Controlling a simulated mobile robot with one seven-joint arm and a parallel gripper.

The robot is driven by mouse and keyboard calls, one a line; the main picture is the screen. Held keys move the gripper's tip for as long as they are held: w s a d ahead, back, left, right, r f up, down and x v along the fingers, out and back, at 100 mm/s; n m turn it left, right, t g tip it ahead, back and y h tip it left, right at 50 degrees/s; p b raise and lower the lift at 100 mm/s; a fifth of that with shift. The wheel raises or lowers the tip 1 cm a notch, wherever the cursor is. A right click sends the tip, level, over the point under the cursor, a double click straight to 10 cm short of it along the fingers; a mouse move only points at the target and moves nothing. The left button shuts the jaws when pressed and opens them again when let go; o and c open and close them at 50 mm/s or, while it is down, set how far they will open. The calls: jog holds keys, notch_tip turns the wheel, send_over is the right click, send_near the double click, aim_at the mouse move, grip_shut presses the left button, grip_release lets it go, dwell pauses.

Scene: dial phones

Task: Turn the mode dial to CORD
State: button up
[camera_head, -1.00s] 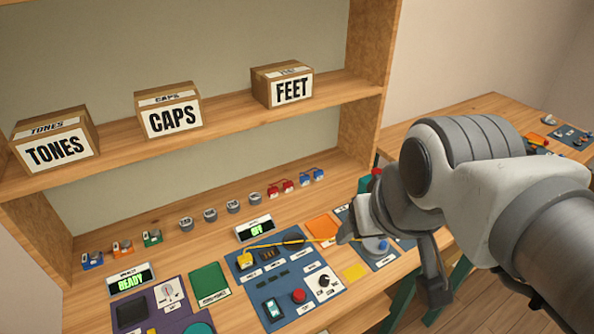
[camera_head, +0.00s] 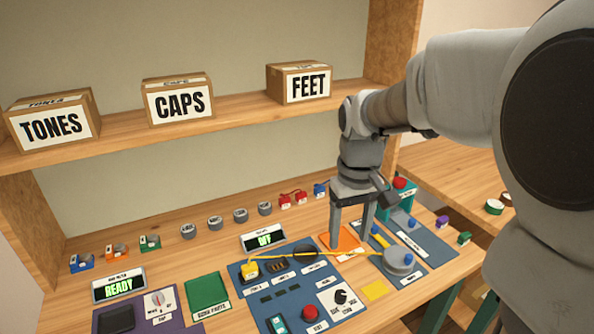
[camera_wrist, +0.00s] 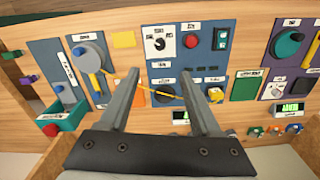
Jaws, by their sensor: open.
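A white dial plate (camera_head: 343,300) with a black knob sits at the front right of the blue panel (camera_head: 270,299). It also shows in the wrist view (camera_wrist: 151,51), above and between my fingertips. Its small labels are too blurred to read, as is the knob's exact setting. Another white dial plate (camera_head: 158,303) is on the purple panel at left. My gripper (camera_head: 350,243) points down, open and empty, near the orange pad (camera_head: 347,240), behind and apart from the black knob. In the wrist view its two fingers (camera_wrist: 160,76) are spread with nothing between them.
A yellow cord (camera_head: 318,252) crosses the blue panel to a grey round part (camera_head: 400,261). A red button (camera_head: 310,313) is left of the black knob. A display (camera_head: 264,239) reads OFF; another (camera_head: 119,285) reads READY. The shelf with boxes (camera_head: 179,104) stands behind.

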aim_at(341, 294)
notch_tip(341, 294, down, 18)
jog(key=b, duration=0.4)
jog(key=shift+w, duration=0.15)
grip_shut()
